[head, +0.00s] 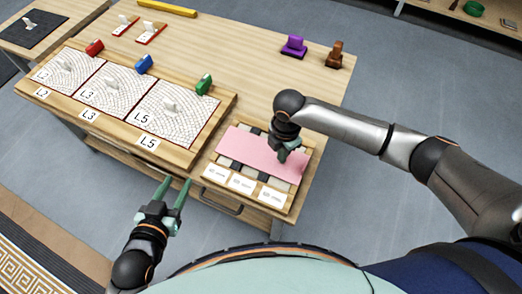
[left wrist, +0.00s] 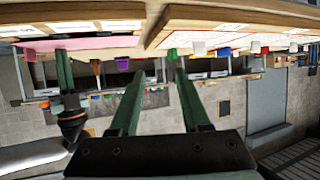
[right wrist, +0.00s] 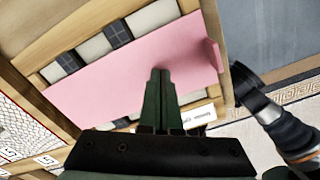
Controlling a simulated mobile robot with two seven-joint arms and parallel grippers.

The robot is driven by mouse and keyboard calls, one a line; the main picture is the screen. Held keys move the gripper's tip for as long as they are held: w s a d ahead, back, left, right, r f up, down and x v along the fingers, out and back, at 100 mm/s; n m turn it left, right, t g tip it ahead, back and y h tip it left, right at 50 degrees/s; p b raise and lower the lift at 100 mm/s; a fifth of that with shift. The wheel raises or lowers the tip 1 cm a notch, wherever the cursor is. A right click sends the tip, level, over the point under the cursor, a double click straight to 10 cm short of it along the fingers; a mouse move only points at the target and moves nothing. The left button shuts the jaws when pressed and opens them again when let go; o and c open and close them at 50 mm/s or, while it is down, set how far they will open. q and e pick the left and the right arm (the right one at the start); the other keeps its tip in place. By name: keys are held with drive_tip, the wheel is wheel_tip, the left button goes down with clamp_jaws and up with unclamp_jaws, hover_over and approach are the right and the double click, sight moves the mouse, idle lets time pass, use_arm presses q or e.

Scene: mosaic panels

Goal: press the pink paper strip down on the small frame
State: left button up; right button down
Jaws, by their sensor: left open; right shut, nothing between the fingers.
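The pink paper strip (head: 250,152) lies across the small frame (head: 292,205), over its dark and white tiles. In the right wrist view the strip (right wrist: 120,78) spans the frame, and its right end rises at the frame's edge. My right gripper (head: 282,156) is shut and empty, its tips at the strip near its right part; in the right wrist view the closed fingers (right wrist: 160,75) overlap the strip. Whether they touch it is hard to tell. My left gripper (head: 174,190) is open and empty, in front of the table and left of the small frame.
Three mosaic panels marked L2, L3 and L5 (head: 172,115) sit in a wooden tray at left, with red, blue and green blocks (head: 204,84) behind. A purple tool (head: 294,46) and a brown tool (head: 335,55) stand at the back right. The table's middle is clear.

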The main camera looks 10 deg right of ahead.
drive_tip(key=shift+r+p, duration=0.55)
drive_tip(key=shift+r, duration=0.05)
use_arm(q)
drive_tip(key=shift+s+f+g+p, duration=0.6)
drive_tip(key=shift+s+f+g, duration=1)
drive_tip(key=shift+s+f, duration=0.8)
use_arm(e)
drive_tip(key=shift+r, duration=0.5)
drive_tip(key=shift+r+p, duration=0.35)
use_arm(q)
drive_tip(key=shift+n, duration=0.4)
drive_tip(key=r+p, duration=0.2)
drive_tip(key=d+r+p, duration=0.1)
drive_tip(key=r+p, duration=0.1)
drive_tip(key=p, duration=0.1)
drive_tip(key=shift+w+d, duration=0.1)
drive_tip(key=shift+w, duration=0.1)
use_arm(e)
wheel_tip(320, 180, up, 5)
drive_tip(key=shift+f, duration=0.15)
